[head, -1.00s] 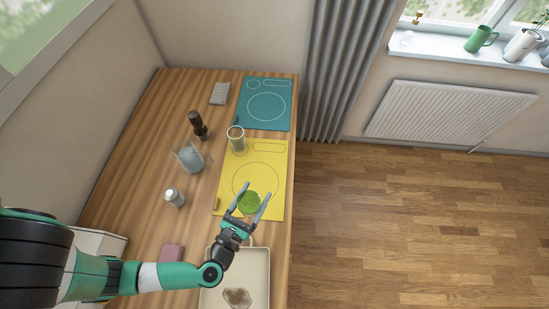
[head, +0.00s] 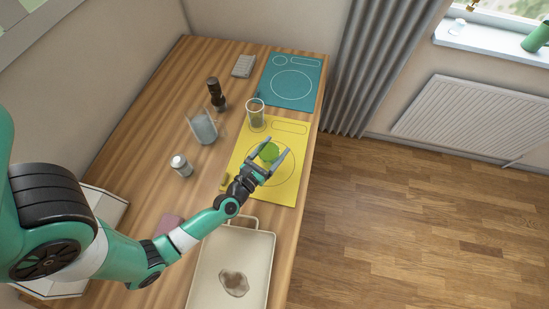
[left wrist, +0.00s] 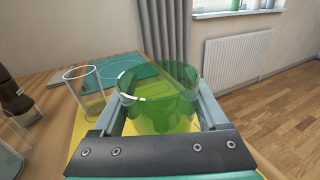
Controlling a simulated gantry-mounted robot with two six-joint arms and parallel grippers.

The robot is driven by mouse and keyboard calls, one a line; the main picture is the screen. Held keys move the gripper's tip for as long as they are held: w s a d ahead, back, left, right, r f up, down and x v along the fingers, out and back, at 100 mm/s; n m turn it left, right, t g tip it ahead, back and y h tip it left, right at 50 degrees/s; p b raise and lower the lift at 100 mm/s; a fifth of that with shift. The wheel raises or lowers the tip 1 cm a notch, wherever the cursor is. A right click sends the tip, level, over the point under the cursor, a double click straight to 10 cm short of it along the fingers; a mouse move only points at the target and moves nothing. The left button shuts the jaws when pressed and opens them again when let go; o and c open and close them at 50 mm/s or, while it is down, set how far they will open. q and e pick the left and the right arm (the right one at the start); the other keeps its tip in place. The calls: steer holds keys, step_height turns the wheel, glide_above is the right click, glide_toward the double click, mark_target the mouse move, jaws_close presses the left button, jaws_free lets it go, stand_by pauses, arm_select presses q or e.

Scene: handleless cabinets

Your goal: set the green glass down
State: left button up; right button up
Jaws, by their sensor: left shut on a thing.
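The green glass (head: 269,152) is a see-through green tumbler. It is between the fingers of my left gripper (head: 270,158), which is shut on it, over the yellow mat (head: 289,184). In the left wrist view the green glass (left wrist: 160,100) stands upright between the two fingers. I cannot tell whether its base touches the mat. The yellow mat has a large circle and a small outlined strip printed on it. A clear glass (head: 256,114) stands at the mat's far left corner. My right gripper is not in view.
A teal mat (head: 292,82) lies beyond the yellow one. A clear jug (head: 204,128), a dark pepper mill (head: 216,95) and a shaker (head: 181,165) stand to the left. A cream tray (head: 262,262) lies nearer. The counter's right edge is close to the yellow mat.

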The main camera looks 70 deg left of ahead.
mark_target(272, 155)
arm_select(q)
steer(key=shift+w+a+f, duration=0.15)
steer(key=shift+a+f, duration=0.05)
steer(key=f+b, duration=0.2)
steer(key=f, duration=0.1)
steer(key=f+b, duration=0.1)
steer(key=b, duration=0.1)
steer(key=shift+w+a+f, duration=0.15)
steer(key=shift+w+a, duration=0.05)
steer(key=shift+a, duration=0.15)
steer(key=o, duration=1.5)
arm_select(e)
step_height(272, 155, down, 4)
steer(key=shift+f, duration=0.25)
arm_select(q)
steer(key=shift+r+p, duration=0.25)
steer(key=shift+p, duration=0.1)
steer(key=p+v, duration=0.1)
steer(key=v, duration=1)
steer(key=shift+s+d, duration=0.2)
steer(key=shift+s+d+f, duration=0.1)
steer(key=shift+s, duration=0.25)
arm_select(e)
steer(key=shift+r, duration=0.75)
arm_select(q)
steer(key=shift+w, duration=0.1)
